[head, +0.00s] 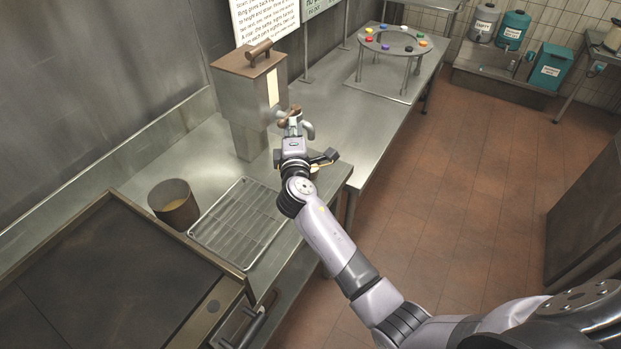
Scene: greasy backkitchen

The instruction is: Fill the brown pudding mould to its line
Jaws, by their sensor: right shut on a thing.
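A brown round pot (174,206), which looks like the pudding mould, stands upright on the steel counter at the left. A grey curved spout (308,130) shows beside the gripper. My wrist partly hides the grip. The pot is apart from the gripper. My left gripper is not in view.
A wire rack (238,222) lies between the pot and the counter's front edge. A dark griddle (118,275) fills the near left. A round stand (395,41) with coloured pieces is farther back. The tiled floor at right is open.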

